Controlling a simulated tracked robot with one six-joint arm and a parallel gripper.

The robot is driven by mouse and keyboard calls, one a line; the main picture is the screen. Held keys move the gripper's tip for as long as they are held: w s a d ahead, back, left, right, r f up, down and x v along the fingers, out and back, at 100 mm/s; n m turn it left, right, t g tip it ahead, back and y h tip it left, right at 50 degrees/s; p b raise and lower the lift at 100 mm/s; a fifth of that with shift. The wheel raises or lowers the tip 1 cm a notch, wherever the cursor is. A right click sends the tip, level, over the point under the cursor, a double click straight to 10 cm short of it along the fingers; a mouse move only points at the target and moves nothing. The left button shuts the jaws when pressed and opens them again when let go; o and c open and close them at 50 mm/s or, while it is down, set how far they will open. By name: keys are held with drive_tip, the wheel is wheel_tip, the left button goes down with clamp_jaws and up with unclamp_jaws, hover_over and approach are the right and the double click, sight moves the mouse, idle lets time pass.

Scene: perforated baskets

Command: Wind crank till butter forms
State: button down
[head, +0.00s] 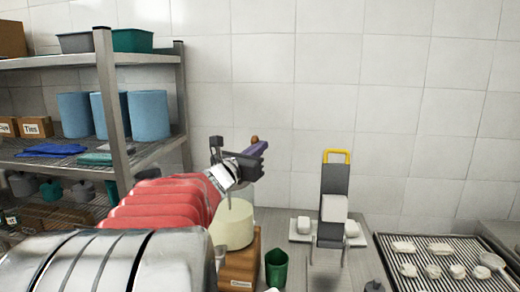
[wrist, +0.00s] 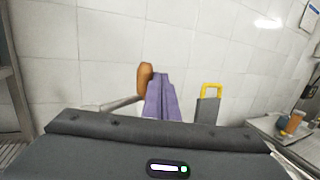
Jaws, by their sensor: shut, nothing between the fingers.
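The churn's cream-white drum (head: 232,228) stands on a wooden base (head: 238,268) in the head view, partly behind my red-sleeved arm. The crank's brown handle (wrist: 145,78) stands upright in the wrist view, with a metal crank arm (wrist: 122,104) running left from it. Only the handle's top (head: 254,139) shows in the head view. My gripper (head: 262,147) is above the drum, its purple fingers (wrist: 160,95) shut together and empty. They are just right of the handle in the wrist view; I cannot tell whether they touch it.
A dark green cup (head: 276,268) stands right of the base. A grey upright stand with a yellow handle (head: 337,156) holds white blocks farther right. A ribbed tray (head: 400,278) carries several white pieces. Metal shelving (head: 110,105) fills the left side. Open air lies above the counter.

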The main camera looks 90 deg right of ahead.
drive_tip(key=shift+d, duration=0.15)
idle(0.7)
idle(1.0)
drive_tip(key=v, duration=1.4)
drive_tip(key=shift+f, duration=0.1)
